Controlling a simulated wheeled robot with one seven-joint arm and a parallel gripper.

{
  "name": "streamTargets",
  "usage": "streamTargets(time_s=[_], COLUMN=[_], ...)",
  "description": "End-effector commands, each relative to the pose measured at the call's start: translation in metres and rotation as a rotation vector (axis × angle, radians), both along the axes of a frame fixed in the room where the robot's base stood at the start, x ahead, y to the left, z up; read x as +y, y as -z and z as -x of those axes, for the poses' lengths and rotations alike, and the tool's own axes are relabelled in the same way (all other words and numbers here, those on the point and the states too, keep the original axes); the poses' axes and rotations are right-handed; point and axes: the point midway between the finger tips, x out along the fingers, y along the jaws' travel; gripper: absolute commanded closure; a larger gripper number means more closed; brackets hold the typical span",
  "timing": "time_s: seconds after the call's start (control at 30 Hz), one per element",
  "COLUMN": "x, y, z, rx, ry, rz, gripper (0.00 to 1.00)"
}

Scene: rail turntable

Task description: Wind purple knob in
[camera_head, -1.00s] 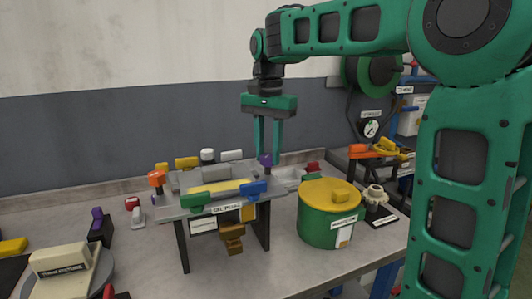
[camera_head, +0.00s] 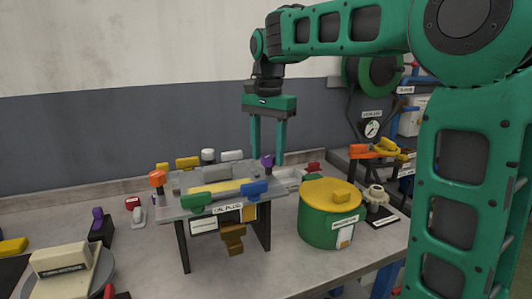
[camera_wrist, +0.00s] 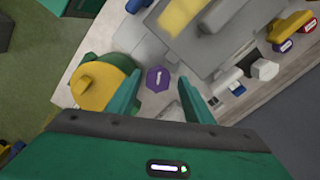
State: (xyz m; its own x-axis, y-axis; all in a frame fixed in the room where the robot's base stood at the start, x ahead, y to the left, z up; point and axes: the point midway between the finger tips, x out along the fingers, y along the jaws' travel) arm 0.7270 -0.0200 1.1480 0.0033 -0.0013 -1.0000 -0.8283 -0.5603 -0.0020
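The purple knob (camera_head: 267,161) stands at the right back corner of the grey raised fixture (camera_head: 175,207). In the wrist view it is a purple hexagon (camera_wrist: 157,79) with a white mark on top. My gripper (camera_head: 267,152) points down at the knob, open, with one finger on either side. In the wrist view both fingers (camera_wrist: 160,86) are apart, with the knob between or just beyond their tips. I see no contact with the knob. I cannot tell exactly how high the tips are above it.
A green pot with a yellow lid (camera_head: 329,194) stands right of the fixture, close to a finger in the wrist view. Blue (camera_head: 254,190), green (camera_head: 196,202) and orange (camera_head: 156,179) handles edge the fixture. Another purple piece (camera_head: 97,213) is at the left.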

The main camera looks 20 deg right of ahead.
Motion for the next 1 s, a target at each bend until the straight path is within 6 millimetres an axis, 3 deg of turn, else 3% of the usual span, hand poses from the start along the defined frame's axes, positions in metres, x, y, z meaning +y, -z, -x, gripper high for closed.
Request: streamTargets(time_s=[0.17,0.4,1.0], x=[0.000,0.001,0.000], y=[-0.002,-0.031,-0.069], z=[0.000,0.000,-0.001], rx=[0.002,0.001,0.002], ry=[0.000,-0.001,-0.001], rz=[0.000,0.001,-0.003], gripper=[0.53,0.53,0.53])
